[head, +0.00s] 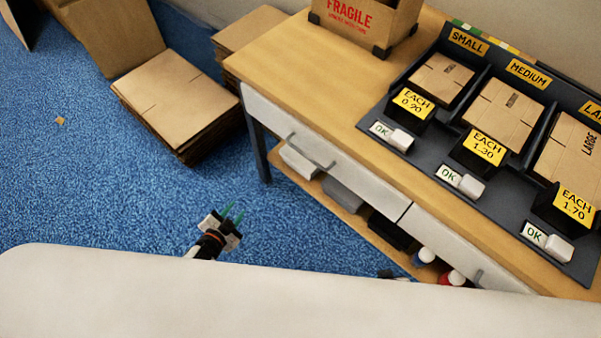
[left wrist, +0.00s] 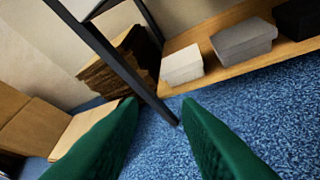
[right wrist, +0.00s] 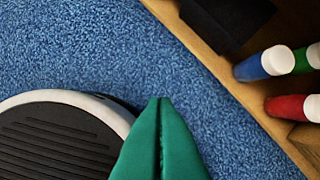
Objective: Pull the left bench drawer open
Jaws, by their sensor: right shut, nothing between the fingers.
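The left bench drawer (head: 350,174) has a white front with a grey bar handle (head: 311,152). It looks shut, its front in line with the drawer beside it. My left gripper (head: 231,212) is over the blue floor, in front of the bench and apart from the handle. Its green fingers are spread with nothing between them in the left wrist view (left wrist: 160,110). There they point towards a dark bench leg (left wrist: 125,65) and the lower shelf. My right gripper (right wrist: 161,100) is shut and empty, low over the floor in front of the shelf.
The right drawer (head: 455,248) is beside the left one. Flat cartons (head: 175,95) lie left of the bench. A FRAGILE box (head: 345,22) and carton display (head: 400,88) are on top.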

